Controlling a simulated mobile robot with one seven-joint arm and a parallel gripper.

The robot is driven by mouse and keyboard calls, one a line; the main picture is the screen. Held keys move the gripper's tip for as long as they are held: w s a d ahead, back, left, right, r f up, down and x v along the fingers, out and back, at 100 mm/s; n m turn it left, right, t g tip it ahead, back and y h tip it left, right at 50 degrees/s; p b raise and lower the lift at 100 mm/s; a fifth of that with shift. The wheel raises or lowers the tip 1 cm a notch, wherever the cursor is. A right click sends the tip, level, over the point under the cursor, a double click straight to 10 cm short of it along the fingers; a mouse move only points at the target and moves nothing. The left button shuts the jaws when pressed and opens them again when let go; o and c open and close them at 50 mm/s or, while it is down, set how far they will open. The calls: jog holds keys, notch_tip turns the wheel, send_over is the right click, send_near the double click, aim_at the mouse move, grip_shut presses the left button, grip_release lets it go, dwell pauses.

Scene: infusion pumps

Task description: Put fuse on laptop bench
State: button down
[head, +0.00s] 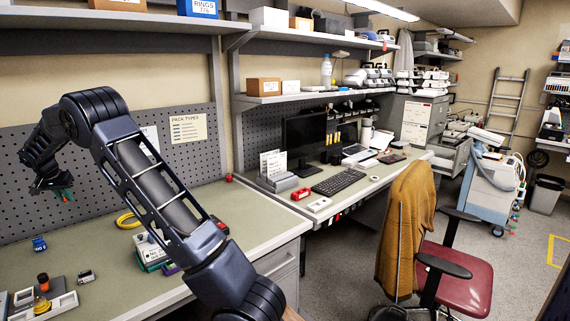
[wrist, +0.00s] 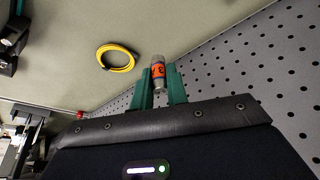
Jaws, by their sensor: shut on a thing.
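The fuse (wrist: 158,72) is a small grey cylinder with an orange label, seen in the wrist view. My gripper (wrist: 160,82) is shut on it, with one green fingertip on each side. In the head view my gripper (head: 64,194) is at the far left, above the near bench and close to the pegboard. The laptop bench (head: 348,198) is the farther bench, right of the near one. It bears a monitor, a keyboard (head: 339,181) and an open laptop (head: 358,153).
The near bench (head: 204,200) holds a yellow cable coil (head: 128,220), a blue item (head: 39,244) and several small parts. Shelves (head: 316,94) overhang the laptop bench. A red chair (head: 462,281) with a mustard jacket (head: 404,230) stands before it. Bare bench shows near its front edge.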

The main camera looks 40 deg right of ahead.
jog(key=w+d+m+g+h, duration=0.25)
jog(key=d+m, duration=0.45)
jog(key=d, duration=4.4)
jog(key=m+g, duration=0.2)
jog(key=m, duration=0.5)
send_over(289, 195)
jog(key=a, duration=0.1)
jog(key=f, duration=1.9)
jog(key=shift+w+f, duration=0.25)
jog(key=shift+f, duration=0.15)
jog(key=shift+f, duration=0.1)
jog(key=c, duration=1.7)
grip_release()
jog(key=shift+c, duration=0.2)
jog(key=o, duration=0.4)
jog(key=shift+c, duration=0.2)
